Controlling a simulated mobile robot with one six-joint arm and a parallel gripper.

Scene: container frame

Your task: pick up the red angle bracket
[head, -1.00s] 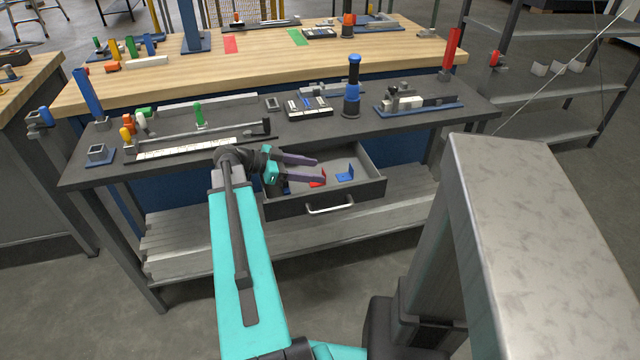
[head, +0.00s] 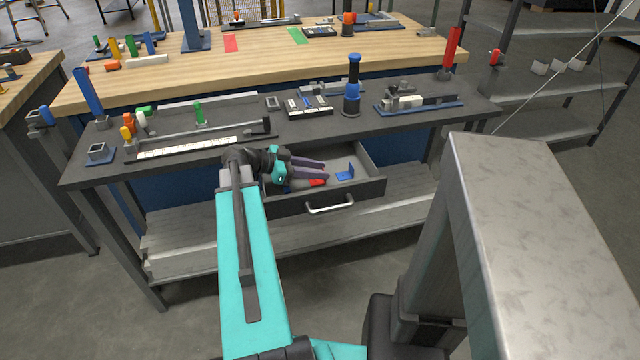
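The red angle bracket (head: 317,182) lies in the open drawer under the dark bench. Only a small part of it shows, just below my lower finger in the picture, and the rest is hidden behind the finger. My gripper (head: 325,170) reaches into the drawer area from the left. Its two dark purple fingers point right, with a narrow gap showing between them. It looks open, and I see nothing held. I cannot tell how far above the bracket the fingers are.
A blue angle bracket (head: 346,174) lies in the drawer (head: 370,189), right of the red one. The drawer's front and handle (head: 330,204) face me. The bench top (head: 330,128) above holds fixtures and a blue-and-black cylinder (head: 352,88).

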